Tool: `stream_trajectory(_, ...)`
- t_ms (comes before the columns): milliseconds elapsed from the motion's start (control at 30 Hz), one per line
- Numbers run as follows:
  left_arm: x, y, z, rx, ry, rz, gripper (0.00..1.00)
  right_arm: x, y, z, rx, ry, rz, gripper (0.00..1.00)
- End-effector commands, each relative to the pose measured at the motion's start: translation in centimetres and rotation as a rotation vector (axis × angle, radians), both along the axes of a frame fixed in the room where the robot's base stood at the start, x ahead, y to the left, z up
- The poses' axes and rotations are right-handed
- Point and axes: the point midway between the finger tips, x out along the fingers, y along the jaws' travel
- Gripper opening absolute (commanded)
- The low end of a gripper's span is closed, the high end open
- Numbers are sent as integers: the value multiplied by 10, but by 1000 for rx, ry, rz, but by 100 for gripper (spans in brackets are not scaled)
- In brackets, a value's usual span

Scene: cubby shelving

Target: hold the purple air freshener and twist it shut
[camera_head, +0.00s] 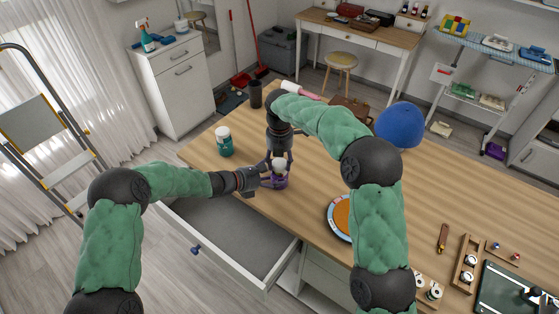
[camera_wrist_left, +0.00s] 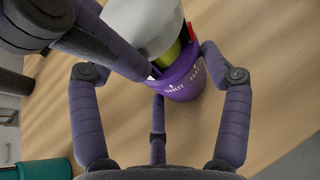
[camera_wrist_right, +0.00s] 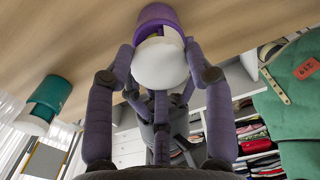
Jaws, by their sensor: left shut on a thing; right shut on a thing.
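The purple air freshener (camera_head: 279,181) stands upright on the wooden table near its front edge. It has a purple base and a white domed top (camera_head: 279,164). My left gripper (camera_head: 271,178) is shut on the purple base from the left; in the left wrist view the base (camera_wrist_left: 182,80) carries "SHUT" and "HALF" lettering. A yellow-green inside part (camera_wrist_left: 170,55) shows between base and top. My right gripper (camera_head: 280,155) comes from above and is shut on the white top, which also shows in the right wrist view (camera_wrist_right: 159,65). Fingers partly hide the freshener.
A teal and white container (camera_head: 225,142) stands to the left on the table. An open drawer (camera_head: 228,236) lies below the front edge.

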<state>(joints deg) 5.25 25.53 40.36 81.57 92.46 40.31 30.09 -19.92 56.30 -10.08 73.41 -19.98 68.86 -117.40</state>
Motion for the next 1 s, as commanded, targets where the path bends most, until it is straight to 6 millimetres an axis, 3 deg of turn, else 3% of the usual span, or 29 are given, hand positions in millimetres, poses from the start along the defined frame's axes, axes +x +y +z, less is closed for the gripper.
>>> stream_trajectory(500,-2,-1,-3,2,5,-3,39,2,-2,-1,7,-1,-282,21)
stream_trajectory(1000,-2,-1,-3,1,4,-3,38,2,-2,-1,7,-1,-314,21)
